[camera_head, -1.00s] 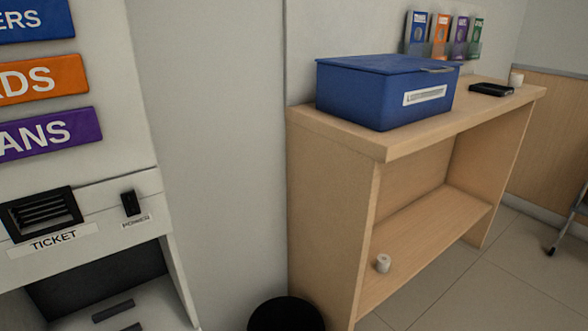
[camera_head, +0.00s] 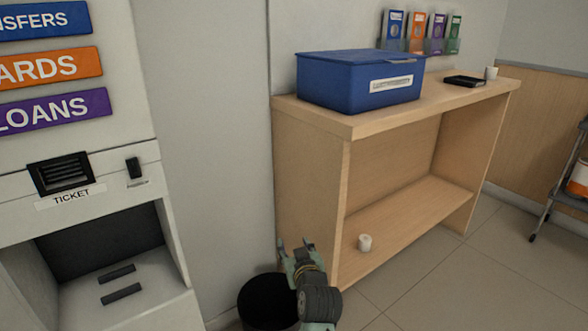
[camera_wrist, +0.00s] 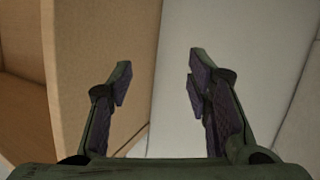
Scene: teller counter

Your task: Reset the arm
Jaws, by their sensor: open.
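My gripper (camera_head: 296,246) shows at the bottom middle of the head view, in front of the wooden counter's left end and over the black bin (camera_head: 262,300). Its two fingers are apart with nothing between them. In the wrist view my gripper (camera_wrist: 158,80) is also open and empty, with the wooden side panel at left and the pale wall behind the fingers.
A wooden counter (camera_head: 365,125) holds a blue box (camera_head: 345,85) and a black tray-like item (camera_head: 465,81). A white roll (camera_head: 365,242) sits on its lower shelf. A ticket machine (camera_head: 135,225) stands left. A cart (camera_head: 560,180) stands far right on open floor.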

